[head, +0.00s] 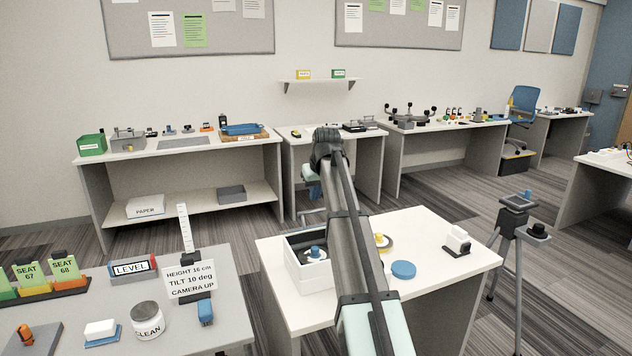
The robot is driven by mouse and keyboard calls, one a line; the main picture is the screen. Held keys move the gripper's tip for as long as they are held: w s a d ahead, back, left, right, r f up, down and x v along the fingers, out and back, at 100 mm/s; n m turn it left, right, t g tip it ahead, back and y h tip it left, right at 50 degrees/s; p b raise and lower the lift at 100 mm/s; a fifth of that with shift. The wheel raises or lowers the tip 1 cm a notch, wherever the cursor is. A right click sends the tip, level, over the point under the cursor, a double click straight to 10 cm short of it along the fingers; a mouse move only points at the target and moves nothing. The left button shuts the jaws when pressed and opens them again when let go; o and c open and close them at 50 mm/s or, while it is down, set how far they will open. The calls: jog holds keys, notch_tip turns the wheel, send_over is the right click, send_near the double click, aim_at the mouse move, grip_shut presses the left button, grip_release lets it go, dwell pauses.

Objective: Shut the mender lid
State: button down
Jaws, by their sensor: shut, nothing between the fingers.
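No object in the head view is readably marked as the mender, so I cannot tell which one it is. On the near white table stands an open white box (311,274) with a dark inside and a blue-topped piece (314,252) in it; its right side is behind my arm. A round blue disc (403,270) lies flat right of my arm. A yellow-rimmed disc (384,241) lies behind it, partly hidden. A small white device (458,239) stands on a dark base near the right edge. My arm rises through the middle; its gripper is not visible.
The white table (440,275) is clear at its front right. A tripod (512,235) stands close to its right edge. The grey table (225,285) at left holds a sign (188,279), a round container (148,321) and seat cards (64,271). Benches line the wall.

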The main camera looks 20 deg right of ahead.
jog(key=shift+s+f, duration=0.25)
jog(key=shift+f, duration=0.35)
jog(key=shift+s+f, duration=0.2)
jog(key=shift+f, duration=0.35)
jog(key=shift+s+f+t, duration=0.7)
jog(key=shift+s+f, duration=0.15)
jog(key=shift+s, duration=0.3)
jog(key=shift+s+f+t, duration=0.65)
jog(key=shift+s+f, duration=0.2)
jog(key=shift+f, duration=0.4)
jog(key=shift+s+f+t, duration=0.7)
jog(key=shift+s+f, duration=0.2)
jog(key=shift+f, duration=0.35)
jog(key=shift+s+f+t, duration=0.65)
jog(key=shift+s+f, duration=0.2)
jog(key=shift+f, duration=0.4)
jog(key=shift+r, duration=0.15)
